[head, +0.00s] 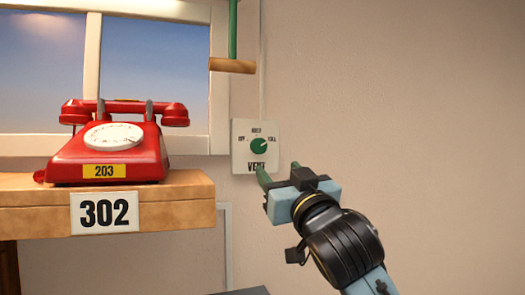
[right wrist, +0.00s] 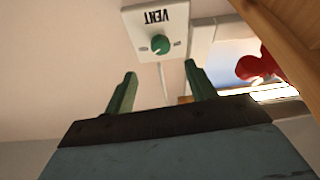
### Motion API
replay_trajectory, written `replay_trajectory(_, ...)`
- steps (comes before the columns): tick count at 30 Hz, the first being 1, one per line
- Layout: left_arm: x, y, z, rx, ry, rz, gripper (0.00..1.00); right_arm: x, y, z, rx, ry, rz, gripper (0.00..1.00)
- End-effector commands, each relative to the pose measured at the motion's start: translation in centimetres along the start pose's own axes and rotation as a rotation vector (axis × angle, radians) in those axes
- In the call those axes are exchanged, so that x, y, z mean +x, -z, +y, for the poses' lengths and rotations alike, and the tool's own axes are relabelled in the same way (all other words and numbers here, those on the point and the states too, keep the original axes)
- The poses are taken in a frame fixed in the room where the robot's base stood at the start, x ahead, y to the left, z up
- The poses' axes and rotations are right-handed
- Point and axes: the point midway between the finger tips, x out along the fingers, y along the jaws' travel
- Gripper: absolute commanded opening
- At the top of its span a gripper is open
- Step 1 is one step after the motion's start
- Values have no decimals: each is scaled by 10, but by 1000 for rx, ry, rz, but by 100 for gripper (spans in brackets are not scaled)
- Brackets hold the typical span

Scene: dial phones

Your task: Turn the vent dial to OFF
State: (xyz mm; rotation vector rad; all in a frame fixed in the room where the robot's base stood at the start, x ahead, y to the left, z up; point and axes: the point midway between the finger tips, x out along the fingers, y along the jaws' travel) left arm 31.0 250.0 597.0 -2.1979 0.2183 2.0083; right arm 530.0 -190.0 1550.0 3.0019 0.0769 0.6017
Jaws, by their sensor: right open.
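The vent dial (head: 258,146) is a round green knob on a white wall plate (head: 240,160) marked VENT. Small labels sit to the left, above and to the right of it; the left one appears to read OFF. Its pale mark seems to point up and right, towards the right label. In the right wrist view the dial (right wrist: 160,44) shows upside down beyond the fingertips. My right gripper (head: 279,171) is open and empty, just below and right of the plate, its green fingers apart and not touching the dial. My left gripper is out of view.
A red dial phone (head: 110,160) tagged 203 stands on a wooden shelf (head: 170,205) marked 302, left of the plate. A wooden bar (head: 232,66) on a green rod hangs above the plate. The wall to the right is bare.

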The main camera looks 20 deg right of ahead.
Motion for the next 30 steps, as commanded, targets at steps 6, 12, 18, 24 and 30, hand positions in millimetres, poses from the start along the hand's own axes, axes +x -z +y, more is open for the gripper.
replay_trajectory(6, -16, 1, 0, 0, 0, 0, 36, 45, 2, 0, 0, -1, -2, 55)
replay_trajectory(12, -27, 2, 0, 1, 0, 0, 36, 79, 2, 0, -1, -1, -2, 55)
replay_trajectory(18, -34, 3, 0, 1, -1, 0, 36, 100, 1, 0, 0, 1, -2, 55)
replay_trajectory(24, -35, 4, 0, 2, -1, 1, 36, 107, 0, -1, 0, 1, -1, 55)
replay_trajectory(30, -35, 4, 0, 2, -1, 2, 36, 107, -1, 0, 0, 1, -1, 55)
